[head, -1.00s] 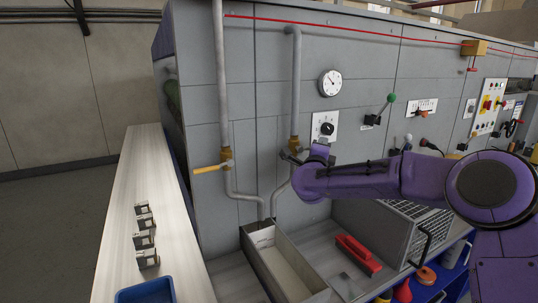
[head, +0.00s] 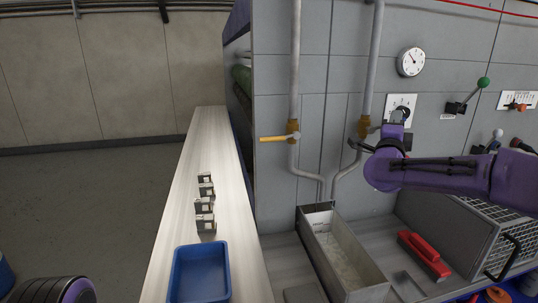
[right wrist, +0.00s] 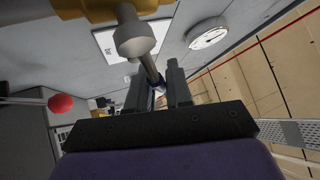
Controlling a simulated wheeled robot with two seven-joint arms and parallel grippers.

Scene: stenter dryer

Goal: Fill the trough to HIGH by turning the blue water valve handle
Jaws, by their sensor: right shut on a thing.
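The right pipe's brass valve (head: 364,127) is on the grey machine wall. My right gripper (head: 362,147) is at this valve, shut on its handle. In the right wrist view, the handle's grey bar (right wrist: 150,68) runs from a round grey stem between the fingers of my right gripper (right wrist: 158,92), where a little blue shows. Most of the blue grip is hidden. The trough (head: 372,280) is a long open box below the two pipes. Its inside has a pale, rippled-looking surface; I cannot read a level mark. My left gripper is out of view.
The left pipe has a valve with a yellow handle (head: 279,138). A red-handled tool (head: 424,255) lies right of the trough, beside a mesh-sided box (head: 470,222).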

